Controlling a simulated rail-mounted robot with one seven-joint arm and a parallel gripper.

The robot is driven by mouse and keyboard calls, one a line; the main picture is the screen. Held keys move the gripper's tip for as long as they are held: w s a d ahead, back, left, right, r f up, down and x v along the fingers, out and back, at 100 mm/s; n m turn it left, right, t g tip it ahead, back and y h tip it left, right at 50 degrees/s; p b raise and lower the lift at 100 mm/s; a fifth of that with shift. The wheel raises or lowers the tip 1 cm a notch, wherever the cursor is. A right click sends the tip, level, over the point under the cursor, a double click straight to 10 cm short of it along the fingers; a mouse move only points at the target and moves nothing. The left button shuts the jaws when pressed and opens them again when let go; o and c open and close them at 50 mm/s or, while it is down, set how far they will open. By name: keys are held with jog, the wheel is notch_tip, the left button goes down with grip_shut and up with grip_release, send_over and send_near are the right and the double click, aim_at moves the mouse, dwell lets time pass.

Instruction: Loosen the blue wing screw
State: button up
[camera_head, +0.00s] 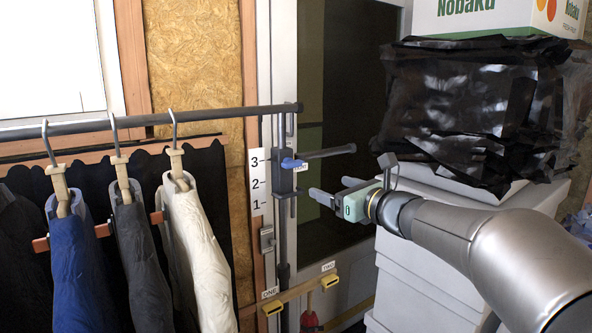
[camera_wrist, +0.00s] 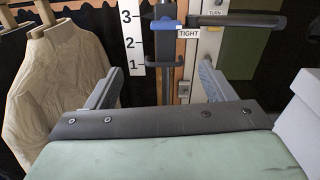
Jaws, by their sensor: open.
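The blue wing screw (camera_head: 291,163) sits on a dark vertical post (camera_head: 284,207) beside the number scale, near the 3 mark. It also shows at the top of the wrist view (camera_wrist: 166,24), above a white tag (camera_wrist: 189,33) reading TIGHT. My gripper (camera_head: 337,190) is open and empty, to the right of the post and a little lower than the screw in the head view. In the wrist view its two fingers (camera_wrist: 158,76) are spread wide, with the post between and beyond them. Nothing touches the screw.
A dark horizontal bar (camera_head: 328,152) sticks out right of the screw. The white number scale (camera_head: 258,182) stands left of the post. Clothes (camera_head: 197,240) hang from a rail (camera_head: 150,120) at left. White boxes (camera_head: 430,285) under black plastic (camera_head: 470,110) stand at right.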

aim_at(297, 165)
jog(key=shift+m+t, duration=0.3)
jog(key=shift+m, duration=0.2)
jog(key=p+x, duration=0.1)
jog(key=x, duration=0.4)
jog(key=p+x, duration=0.2)
jog(key=x, duration=0.4)
jog(key=r+p+x, duration=0.1)
jog(key=p+x, duration=0.1)
jog(key=x, duration=0.4)
jog(key=shift+w+d, duration=0.2)
jog(key=shift+w, duration=0.3)
jog(key=c, duration=1)
